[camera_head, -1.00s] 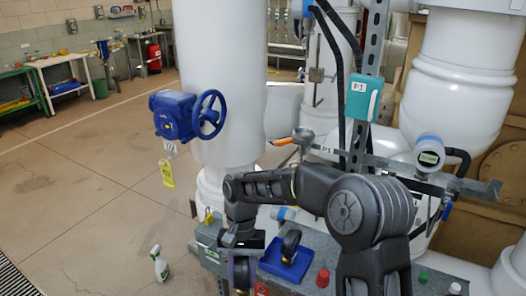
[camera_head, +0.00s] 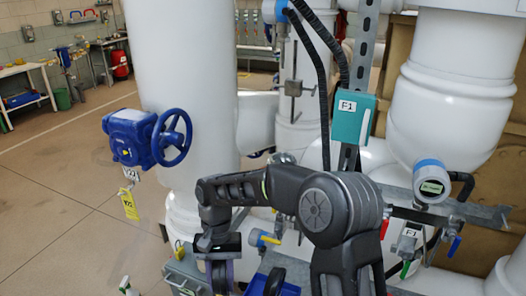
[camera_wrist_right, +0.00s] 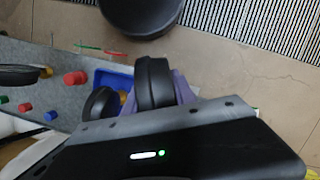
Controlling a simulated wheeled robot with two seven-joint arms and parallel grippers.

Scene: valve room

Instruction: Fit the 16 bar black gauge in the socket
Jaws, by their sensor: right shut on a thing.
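My right gripper (camera_head: 222,274) hangs at the lower middle of the head view, fingers pointing down. In the wrist view its purple fingers (camera_wrist_right: 182,88) are shut on a round black gauge (camera_wrist_right: 154,80). The gauge's face and markings cannot be read. A second dark round gauge (camera_wrist_right: 100,103) is by the blue tray (camera_wrist_right: 112,78), below the held one; the tray also shows in the head view (camera_head: 290,288). I cannot make out the socket; my arm covers part of the pipework. My left gripper is not in view.
A blue valve with handwheel (camera_head: 146,137) sits on a white pipe left of my arm. A teal box (camera_head: 353,118) and a display meter (camera_head: 432,182) are behind my arm. A grey bench top (camera_wrist_right: 40,85) carries coloured caps. Open floor lies left.

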